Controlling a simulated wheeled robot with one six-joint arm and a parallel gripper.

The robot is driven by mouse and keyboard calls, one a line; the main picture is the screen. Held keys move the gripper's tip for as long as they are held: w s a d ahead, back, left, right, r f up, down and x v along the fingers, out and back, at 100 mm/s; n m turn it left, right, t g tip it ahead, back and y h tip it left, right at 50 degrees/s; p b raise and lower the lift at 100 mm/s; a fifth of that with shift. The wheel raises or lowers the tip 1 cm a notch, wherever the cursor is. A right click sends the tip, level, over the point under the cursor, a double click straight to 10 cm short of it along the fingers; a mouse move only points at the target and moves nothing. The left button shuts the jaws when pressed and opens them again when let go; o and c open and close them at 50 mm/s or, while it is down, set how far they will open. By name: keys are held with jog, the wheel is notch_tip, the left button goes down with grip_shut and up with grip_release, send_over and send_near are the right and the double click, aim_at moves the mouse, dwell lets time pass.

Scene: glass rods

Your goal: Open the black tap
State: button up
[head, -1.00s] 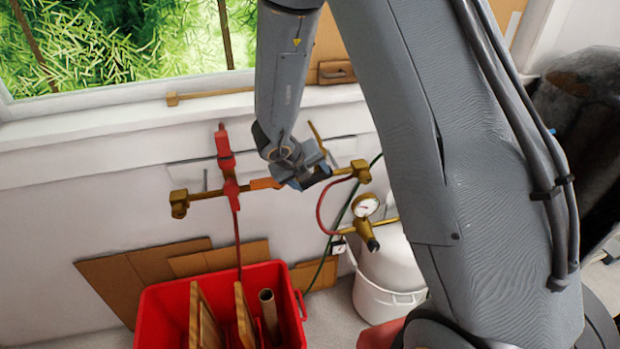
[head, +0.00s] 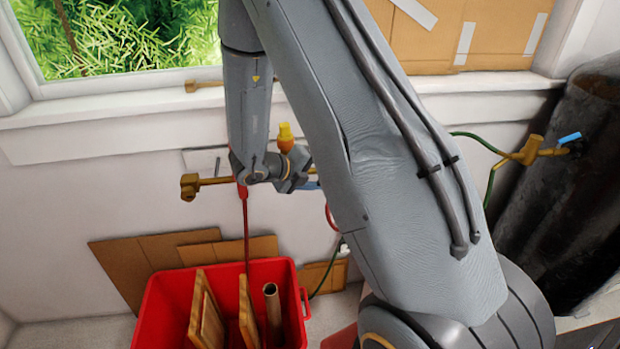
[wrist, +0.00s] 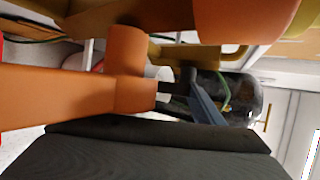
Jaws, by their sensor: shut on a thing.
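I cannot make out a black tap for certain. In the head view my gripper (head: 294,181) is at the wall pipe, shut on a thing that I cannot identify. An orange tap with a yellow tip (head: 285,138) rises just behind and above it. In the wrist view the orange tap (wrist: 60,97) fills the left and top, very close. A dark ridged bar (wrist: 150,155) spans the bottom; I cannot tell whether it is a finger or a held part. A blue-grey lever (wrist: 206,103) shows beyond the orange tap. My arm hides the pipe's right part.
A brass pipe end (head: 190,186) sticks out at the left. Below stands a red crate (head: 170,310) with boards and a tube. A dark cylinder (head: 560,200) and a brass fitting with a blue handle (head: 570,138) stand at the right.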

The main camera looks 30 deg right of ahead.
dwell(0.4)
jog(key=o, duration=1.5)
jog(key=shift+a, duration=0.1)
jog(key=b+v, duration=0.1)
jog(key=v, duration=0.6)
jog(key=shift+s+a+r+b, duration=0.1)
jog(key=shift+a+r+b, duration=0.05)
jog(key=shift+a+b, duration=0.2)
